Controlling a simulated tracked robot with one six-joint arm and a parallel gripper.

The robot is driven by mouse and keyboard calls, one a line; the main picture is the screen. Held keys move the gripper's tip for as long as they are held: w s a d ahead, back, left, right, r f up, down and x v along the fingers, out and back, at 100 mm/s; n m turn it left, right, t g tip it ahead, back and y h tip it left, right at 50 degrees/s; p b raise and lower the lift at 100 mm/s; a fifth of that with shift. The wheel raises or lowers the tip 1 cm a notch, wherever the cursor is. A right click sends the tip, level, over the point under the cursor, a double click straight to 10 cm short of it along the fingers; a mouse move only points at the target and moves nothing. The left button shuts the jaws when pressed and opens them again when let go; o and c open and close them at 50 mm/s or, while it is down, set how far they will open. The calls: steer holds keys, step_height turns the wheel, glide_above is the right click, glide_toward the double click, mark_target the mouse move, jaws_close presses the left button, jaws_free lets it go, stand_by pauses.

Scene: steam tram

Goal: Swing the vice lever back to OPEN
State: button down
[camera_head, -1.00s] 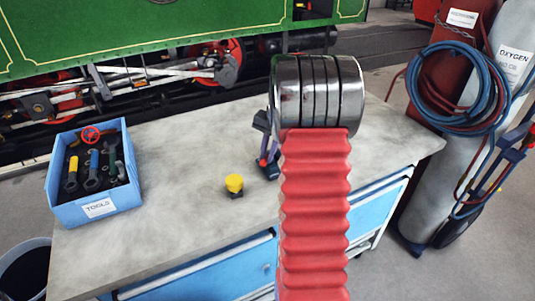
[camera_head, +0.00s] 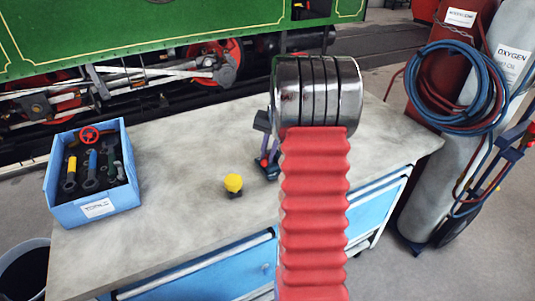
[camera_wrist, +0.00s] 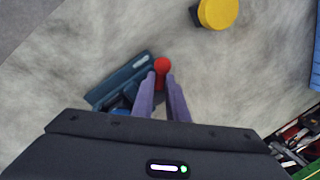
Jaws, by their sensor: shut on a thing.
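The vice is a small dark blue tool on the bench, seen in the wrist view (camera_wrist: 122,85) and mostly hidden behind my arm in the head view (camera_head: 270,172). Its lever has a red ball knob (camera_wrist: 162,66). My gripper (camera_wrist: 163,78) has two purple fingers, shut on the lever just at the red knob. My gripper's body covers part of the vice in the wrist view. In the head view my gripper (camera_head: 265,150) shows only partly, left of my arm. I cannot read any OPEN mark.
A yellow knob on a dark base (camera_head: 233,184) stands on the grey bench (camera_head: 180,205), left of the vice; it also shows in the wrist view (camera_wrist: 217,12). A blue tool box (camera_head: 95,210) is at the bench's left. Gas cylinders (camera_head: 455,160) stand at the right.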

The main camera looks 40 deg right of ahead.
steer(key=c, duration=1.7)
jaws_free()
steer(key=shift+c, duration=0.2)
step_height(320, 180, up, 13)
steer(key=s+d, duration=0.1)
steer(key=s, duration=0.1)
steer(key=shift+s+d+r, duration=0.15)
steer(key=shift+d+r, duration=0.05)
